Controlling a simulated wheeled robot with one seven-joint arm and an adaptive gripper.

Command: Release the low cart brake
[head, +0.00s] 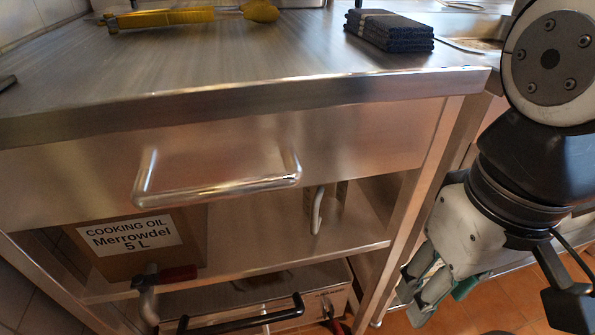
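A low steel cart or box (290,290) sits under the bench shelf at the bottom of the head view, with a black bar handle (240,318) across its front. A lever with a red grip (165,275) on a bent metal stem stands at its left; I cannot tell for sure that it is the brake. Another small red part (338,327) shows at the bottom edge, mostly cut off. My gripper (411,305) hangs at the right, outside the bench leg, pointing down. Its fingers look apart with nothing between them, and it is clear of the cart and the lever.
The steel bench (240,85) has a drawer with a protruding bar handle (220,192) above the cart. A cooking oil carton (185,255) stands on the shelf. The bench leg (410,220) lies between my gripper and the cart.

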